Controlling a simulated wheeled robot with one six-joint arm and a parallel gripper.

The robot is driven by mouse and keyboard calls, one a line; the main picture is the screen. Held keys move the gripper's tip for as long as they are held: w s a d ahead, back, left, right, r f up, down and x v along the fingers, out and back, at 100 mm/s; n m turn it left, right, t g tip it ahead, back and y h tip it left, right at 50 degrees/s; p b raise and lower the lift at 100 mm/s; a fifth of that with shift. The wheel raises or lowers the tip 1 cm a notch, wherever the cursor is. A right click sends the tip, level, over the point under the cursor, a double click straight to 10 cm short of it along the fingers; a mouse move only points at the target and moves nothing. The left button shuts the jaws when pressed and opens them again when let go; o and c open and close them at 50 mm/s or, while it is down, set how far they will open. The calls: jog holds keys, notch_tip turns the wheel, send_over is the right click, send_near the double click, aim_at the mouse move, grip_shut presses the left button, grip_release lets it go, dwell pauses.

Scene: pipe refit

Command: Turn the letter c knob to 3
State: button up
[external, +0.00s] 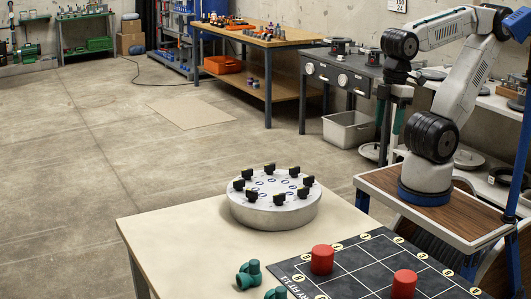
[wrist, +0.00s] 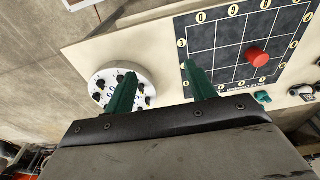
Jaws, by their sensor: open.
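A round silver knob plate (external: 275,212) stands on the pale table, with several black knobs around its top and small blue-ringed marks inside the ring. It also shows in the wrist view (wrist: 105,75), partly hidden behind a green finger. The letters and numbers are too small to read, so I cannot tell which knob is c. My gripper (wrist: 160,69) is open and empty, its two green fingers wide apart. In the external view it hangs high behind the table, to the right of the plate and apart from it.
A dark gridded board (external: 365,270) with red cylinders (external: 322,259) lies right of the plate. Green pipe fittings (external: 248,275) lie on the pale table (external: 190,245) near its front. Benches (external: 265,40) stand farther back. The space above the plate is clear.

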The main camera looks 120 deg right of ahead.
jog(key=w+d+f+m+g, duration=0.2)
jog(key=w+d+f, duration=0.1)
jog(key=w+d, duration=0.25)
jog(key=n, duration=1.6)
send_over(270, 169)
jog(key=s, duration=0.1)
jog(key=f, duration=0.8)
jog(key=shift+d+f, duration=0.15)
jog(key=shift+d, duration=0.2)
jog(key=shift+w+d+r+n, duration=0.1)
jog(key=shift+w+n, duration=0.05)
jog(key=shift+n, duration=0.35)
jog(key=shift+w+d+r+n, duration=0.1)
jog(key=shift+n, duration=0.4)
jog(key=shift+w+n+t, duration=0.1)
jog(key=shift+n+t, duration=0.2)
jog(key=shift+n, duration=0.3)
jog(key=shift+f+n, duration=0.1)
jog(key=shift+n, duration=0.2)
jog(key=shift+f, duration=0.2)
notch_tip(270, 169, down, 7)
jog(key=shift+f, duration=0.15)
jog(key=c, duration=1)
